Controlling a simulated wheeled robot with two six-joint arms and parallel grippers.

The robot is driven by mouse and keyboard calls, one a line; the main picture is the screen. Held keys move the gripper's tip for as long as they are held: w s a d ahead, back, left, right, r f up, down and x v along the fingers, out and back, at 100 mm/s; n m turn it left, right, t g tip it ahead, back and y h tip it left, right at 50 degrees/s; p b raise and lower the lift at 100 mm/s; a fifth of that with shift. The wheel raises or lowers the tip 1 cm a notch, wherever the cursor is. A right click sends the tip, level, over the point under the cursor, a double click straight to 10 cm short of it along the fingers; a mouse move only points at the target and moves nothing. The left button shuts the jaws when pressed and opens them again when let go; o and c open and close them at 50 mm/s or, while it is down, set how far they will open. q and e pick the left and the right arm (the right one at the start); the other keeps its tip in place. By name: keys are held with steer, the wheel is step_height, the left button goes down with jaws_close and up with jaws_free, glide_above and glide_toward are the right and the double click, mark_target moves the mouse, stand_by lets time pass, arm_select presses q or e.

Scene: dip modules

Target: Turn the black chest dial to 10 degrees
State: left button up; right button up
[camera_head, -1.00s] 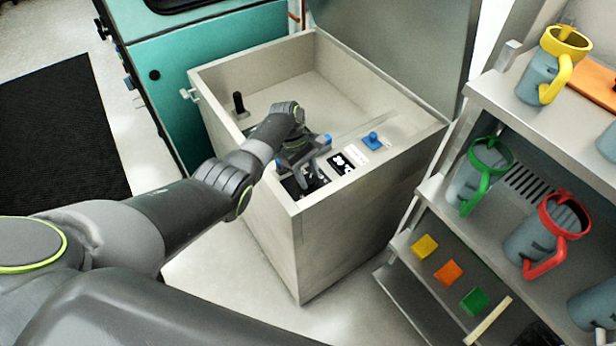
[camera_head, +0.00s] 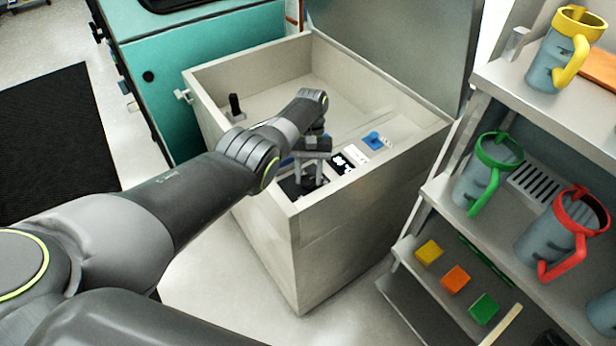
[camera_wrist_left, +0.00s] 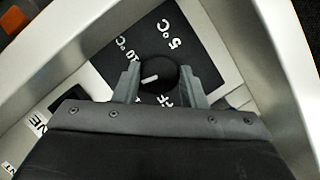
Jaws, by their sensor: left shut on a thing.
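The grey open chest (camera_head: 345,212) stands in the middle of the head view. The black dial (camera_wrist_left: 157,76) is round, with a white mark that lies nearly level in the wrist view. It sits on a black panel (camera_wrist_left: 190,45) with printed marks, "5°C" at upper right and "10" at upper left of the dial. My left gripper (camera_head: 309,186) reaches down to the chest's front corner. In the wrist view my left gripper (camera_wrist_left: 158,86) is shut on the dial, one finger on each side. Its fingers hide the dial in the head view. My right gripper is out of sight.
A small dark display (camera_head: 342,162) and a blue knob (camera_head: 374,140) sit on the chest's ledge beside the gripper. A black upright handle (camera_head: 236,104) stands at the far left inside. A shelf with mugs (camera_head: 487,172) and colored blocks (camera_head: 455,279) stands at right.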

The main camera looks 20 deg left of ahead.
arm_select(q)
steer(key=m+y, duration=0.1)
steer(key=m, duration=0.1)
steer(key=shift+w+d+m, duration=0.1)
steer(key=shift+m, duration=0.3)
steer(key=shift+r+m+y, duration=0.1)
steer(key=shift+m+y, duration=0.3)
steer(key=shift+m, duration=0.5)
steer(key=m+y+p, duration=0.1)
steer(key=m, duration=0.1)
steer(key=shift+d+m, duration=0.15)
steer(key=shift+m, duration=0.15)
steer(key=shift+m+t+y+p, duration=0.5)
steer(key=shift+m+p, duration=0.35)
steer(key=shift+m, duration=0.85)
steer(key=o, duration=1)
